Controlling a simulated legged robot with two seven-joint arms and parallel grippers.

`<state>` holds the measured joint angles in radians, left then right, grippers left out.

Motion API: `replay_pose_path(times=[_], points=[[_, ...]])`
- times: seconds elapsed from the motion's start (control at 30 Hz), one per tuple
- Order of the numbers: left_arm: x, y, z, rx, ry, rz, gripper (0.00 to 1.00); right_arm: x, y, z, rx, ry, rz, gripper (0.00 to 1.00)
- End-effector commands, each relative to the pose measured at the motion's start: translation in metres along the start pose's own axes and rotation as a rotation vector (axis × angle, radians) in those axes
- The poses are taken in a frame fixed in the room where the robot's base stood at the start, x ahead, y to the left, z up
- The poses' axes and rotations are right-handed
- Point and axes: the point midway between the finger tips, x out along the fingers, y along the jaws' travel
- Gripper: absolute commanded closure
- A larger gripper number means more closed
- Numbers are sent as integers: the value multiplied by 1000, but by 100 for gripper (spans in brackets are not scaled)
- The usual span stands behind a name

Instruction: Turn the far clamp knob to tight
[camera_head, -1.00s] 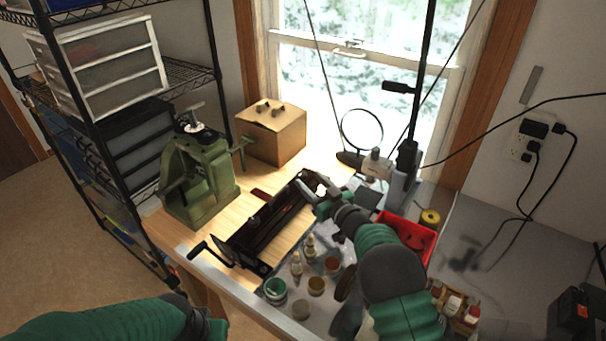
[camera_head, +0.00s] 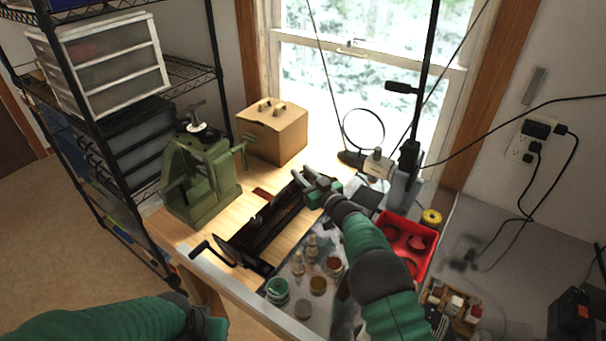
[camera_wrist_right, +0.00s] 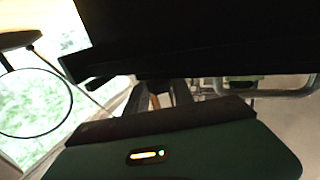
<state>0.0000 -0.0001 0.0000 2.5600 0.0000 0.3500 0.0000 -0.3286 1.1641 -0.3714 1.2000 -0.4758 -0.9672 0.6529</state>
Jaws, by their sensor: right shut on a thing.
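A long black device (camera_head: 262,232) with a crank handle (camera_head: 203,249) at its near left end lies across the wooden bench. My right gripper (camera_head: 304,182) is at the device's far end, shut on the far clamp knob, which its fingers hide. In the right wrist view the device's dark body (camera_wrist_right: 200,40) fills the upper part, and the knob cannot be made out. My left gripper (camera_head: 214,326) hangs at the bottom edge, away from the bench top and apart from the device; its fingers do not show clearly.
A green cast press (camera_head: 203,185) and a cardboard box (camera_head: 272,135) stand behind the device. Small jars (camera_head: 277,290) and bottles stand in front of it. A red tray (camera_head: 405,238) is right of my right forearm. A magnifier ring (camera_head: 363,130) stands by the window.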

Motion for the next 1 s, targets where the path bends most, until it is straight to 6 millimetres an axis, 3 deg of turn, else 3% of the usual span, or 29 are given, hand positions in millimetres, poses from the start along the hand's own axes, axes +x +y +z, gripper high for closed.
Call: replay_pose_path(times=[0.23, 0.43, 0.6, 1.0], points=[[9, 0, 2, 0, 0, 0, 100, 2, -1, 0, -1, 10, 43, 100], [47, 0, 11, 0, 0, 0, 100, 2, -2, 5, -4, 13, 236, 100], [66, 0, 16, 0, 0, 0, 100, 2, -1, 1, -7, 13, 355, 100], [68, 0, 16, 0, 0, 0, 100, 1, -1, -4, -3, 8, 401, 100]])
